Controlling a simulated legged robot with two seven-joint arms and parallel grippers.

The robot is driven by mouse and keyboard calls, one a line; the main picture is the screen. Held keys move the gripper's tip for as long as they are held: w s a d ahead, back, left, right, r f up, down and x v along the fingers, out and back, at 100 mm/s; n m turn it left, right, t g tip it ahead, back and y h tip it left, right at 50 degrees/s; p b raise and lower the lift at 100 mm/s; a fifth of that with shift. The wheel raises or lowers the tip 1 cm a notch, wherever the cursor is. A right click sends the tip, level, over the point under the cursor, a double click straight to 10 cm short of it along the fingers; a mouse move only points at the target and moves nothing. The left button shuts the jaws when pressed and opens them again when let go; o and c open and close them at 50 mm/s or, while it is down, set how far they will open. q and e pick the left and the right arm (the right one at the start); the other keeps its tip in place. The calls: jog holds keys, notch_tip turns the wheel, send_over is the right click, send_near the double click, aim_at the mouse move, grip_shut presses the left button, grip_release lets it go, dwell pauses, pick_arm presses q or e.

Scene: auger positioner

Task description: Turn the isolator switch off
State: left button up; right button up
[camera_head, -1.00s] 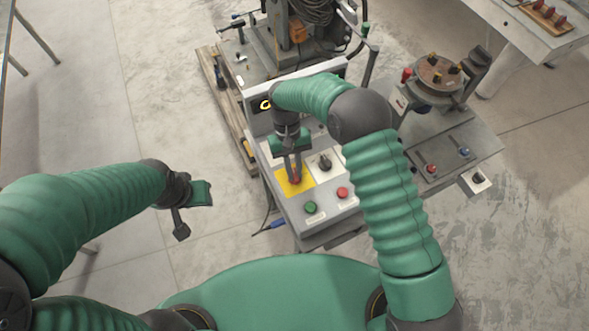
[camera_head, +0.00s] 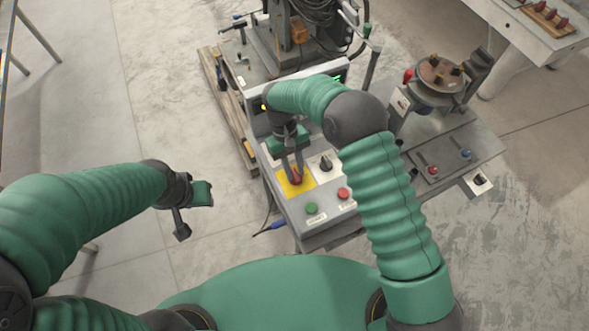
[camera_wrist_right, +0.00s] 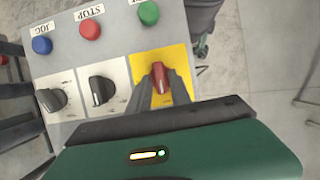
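The isolator switch is a red knob (camera_head: 296,178) on a yellow plate (camera_head: 308,183) at the left of the grey control panel. The wrist view shows the red knob (camera_wrist_right: 162,77) on its yellow plate (camera_wrist_right: 180,60). My right gripper (camera_head: 293,171) reaches down over the switch with its fingers spread. In the wrist view its two fingers (camera_wrist_right: 161,88) lie on either side of the knob. Whether a finger touches the knob is unclear. My left gripper (camera_head: 190,215) hangs above the floor at the left, away from the panel; its fingers are unclear.
Beside the switch is a black selector (camera_head: 325,163). In front are a green button (camera_head: 312,208) and a red button (camera_head: 343,193). The wrist view also shows a blue button (camera_wrist_right: 41,45). A machine with a round fixture (camera_head: 440,75) stands to the right. My right forearm covers part of the panel.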

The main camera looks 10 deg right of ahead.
jog(key=shift+o, duration=0.8)
jog(key=shift+s+f, duration=0.1)
jog(key=shift+f, duration=0.05)
jog(key=b+v, duration=0.1)
jog(key=v, duration=1.5)
jog(key=shift+a+r+b, duration=0.15)
jog(key=shift+r+b, duration=0.15)
jog(key=shift+r, duration=0.05)
jog(key=s+d+f+m+t, duration=0.2)
jog(key=s+d+t, duration=0.1)
jog(key=s+d, duration=0.6)
jog(key=s+d+f+m+t+y, duration=0.1)
jog(key=s+d+f+m+t, duration=0.1)
jog(key=s+d, duration=0.6)
jog(key=shift+s+d+f+t+y, duration=0.35)
jog(key=shift+s+t, duration=0.2)
jog(key=shift+t, duration=0.35)
